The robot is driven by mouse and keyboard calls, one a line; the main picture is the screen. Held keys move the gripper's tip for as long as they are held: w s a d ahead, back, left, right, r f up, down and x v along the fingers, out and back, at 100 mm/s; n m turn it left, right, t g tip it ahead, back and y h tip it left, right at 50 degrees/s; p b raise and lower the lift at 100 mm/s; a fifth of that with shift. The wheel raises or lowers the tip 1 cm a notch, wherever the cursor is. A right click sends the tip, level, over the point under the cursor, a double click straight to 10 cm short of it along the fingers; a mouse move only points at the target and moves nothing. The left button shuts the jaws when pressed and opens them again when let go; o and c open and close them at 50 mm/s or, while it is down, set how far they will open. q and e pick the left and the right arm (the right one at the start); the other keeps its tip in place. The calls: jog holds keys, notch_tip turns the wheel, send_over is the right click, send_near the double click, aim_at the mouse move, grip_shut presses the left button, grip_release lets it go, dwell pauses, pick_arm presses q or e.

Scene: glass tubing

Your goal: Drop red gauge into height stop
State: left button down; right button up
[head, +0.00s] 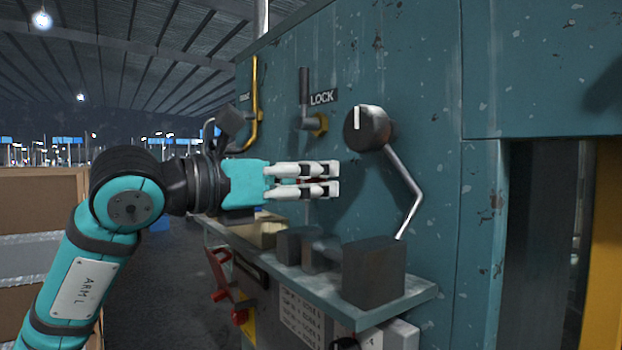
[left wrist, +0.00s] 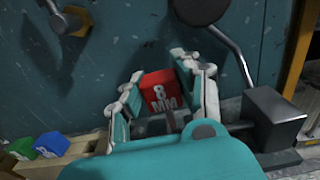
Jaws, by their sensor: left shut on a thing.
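My left gripper (head: 337,179) points right, level, in front of the teal machine panel and above the shelf. In the left wrist view its fingers (left wrist: 166,88) are closed around the red gauge (left wrist: 160,92), a block marked "8 MM". In the head view the fingers mostly hide the gauge. Dark grey blocks stand on the shelf below and right of the gripper: a large one (head: 373,272) and smaller ones (head: 293,245) to its left. The large block also shows in the left wrist view (left wrist: 273,118). I cannot tell which part is the height stop. My right gripper is out of view.
A wooden rack (left wrist: 62,153) holds a green block (left wrist: 20,147) and a blue block (left wrist: 50,144). A black knob with a bent metal lever (head: 404,185) juts from the panel above the large block. A LOCK handle (head: 305,100) sits higher left. The shelf edge (head: 410,300) is narrow.

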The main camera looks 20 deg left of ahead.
aim_at(306, 214)
pick_arm(q)
jog(key=shift+b, duration=0.3)
dwell(0.6)
jog(key=shift+f+b, duration=0.45)
jog(key=shift+f, duration=0.05)
jog(key=shift+f+b, duration=1.85)
jog(key=c, duration=0.9)
grip_release()
jog(key=shift+o, duration=0.2)
jog(key=shift+s, duration=0.1)
jog(key=v, duration=1.2)
